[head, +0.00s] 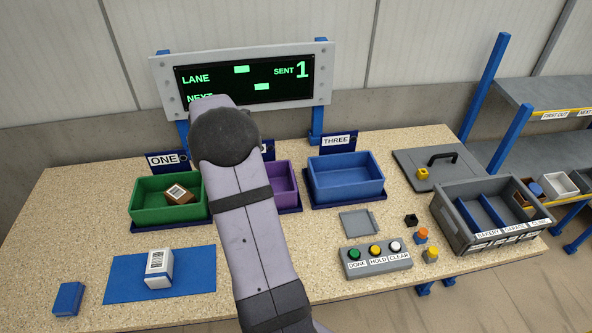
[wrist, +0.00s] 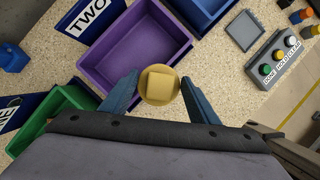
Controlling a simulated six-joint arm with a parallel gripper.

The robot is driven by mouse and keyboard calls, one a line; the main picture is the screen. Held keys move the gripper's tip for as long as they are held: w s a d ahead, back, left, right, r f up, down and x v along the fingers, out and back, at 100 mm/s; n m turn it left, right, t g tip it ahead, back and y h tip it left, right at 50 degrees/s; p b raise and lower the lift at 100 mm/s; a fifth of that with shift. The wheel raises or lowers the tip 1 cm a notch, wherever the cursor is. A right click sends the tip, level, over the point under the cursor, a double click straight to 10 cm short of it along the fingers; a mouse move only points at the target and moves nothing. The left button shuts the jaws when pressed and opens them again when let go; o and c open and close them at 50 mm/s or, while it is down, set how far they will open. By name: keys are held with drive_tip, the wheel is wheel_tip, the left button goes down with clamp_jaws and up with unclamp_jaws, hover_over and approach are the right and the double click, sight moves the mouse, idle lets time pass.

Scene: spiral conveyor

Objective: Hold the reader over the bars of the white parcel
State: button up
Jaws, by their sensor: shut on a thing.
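The white parcel (head: 158,272) lies on a blue mat (head: 200,262) at the front left in the head view, with dark bars on its top face. My gripper (wrist: 159,80) has its two blue fingers closed on a yellow round thing with a square block on its face, apparently the reader (wrist: 159,88). In the wrist view it is held above the bench near the purple bin. The parcel is not in the wrist view. In the head view my arm hides my gripper and the held thing.
A green bin (head: 145,215) holds a brown parcel (head: 179,194). A purple bin (head: 285,180) and a blue bin (head: 346,182) stand to its right. A button box (head: 376,262) and a grey divided tray (head: 460,238) are at the right. A small blue block (head: 68,298) lies left of the mat.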

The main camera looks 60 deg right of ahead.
drive_tip(key=w+a+n+t+p, duration=0.2)
drive_tip(key=w+a+n, duration=0.3)
drive_tip(key=a, duration=1)
drive_tip(key=w+a+f+n+t+y+p, duration=0.1)
drive_tip(key=w+a+n, duration=0.4)
drive_tip(key=a, duration=1.1)
drive_tip(key=shift+a+f+n+t+p, duration=0.15)
drive_tip(key=shift+a+n+t+p, duration=0.1)
drive_tip(key=shift+n+t+p, duration=0.25)
drive_tip(key=shift+f, duration=0.1)
wheel_tip(320, 180, down, 7)
drive_tip(key=b, duration=0.8)
